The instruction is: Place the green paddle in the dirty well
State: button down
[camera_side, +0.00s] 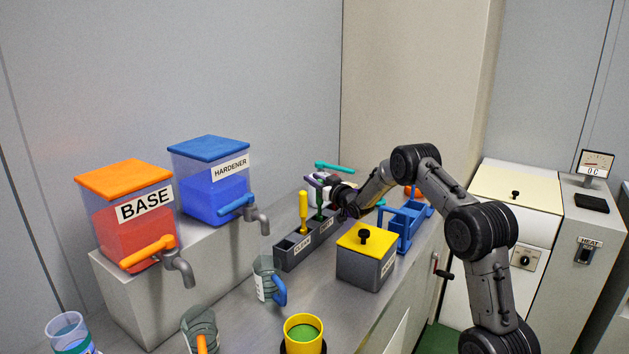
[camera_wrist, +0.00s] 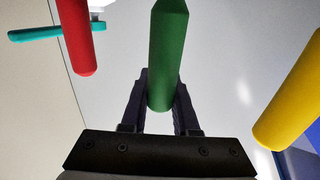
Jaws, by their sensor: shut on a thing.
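The green paddle (camera_wrist: 168,50) is between the two fingers of my gripper (camera_wrist: 160,78) in the wrist view, and the fingers are shut on its handle. In the side view the green paddle (camera_side: 320,207) hangs upright below my gripper (camera_side: 319,182), over the dark grey rack (camera_side: 287,259). The rack carries a CLEAN label at its near end and a second label, apparently DIRTY, further back. I cannot tell whether the paddle's lower end is inside a well. The yellow paddle (camera_side: 303,210) stands upright in the CLEAN part.
A red handle (camera_wrist: 76,38) and a teal one (camera_wrist: 45,31) are close by in the wrist view. A yellow-lidded box (camera_side: 366,262) and blue rack (camera_side: 407,224) stand right of the rack. BASE (camera_side: 130,215) and HARDENER (camera_side: 213,185) dispensers stand left; cups are in front.

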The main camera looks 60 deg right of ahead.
jog(key=shift+f, duration=0.15)
jog(key=c, duration=0.7)
grip_release()
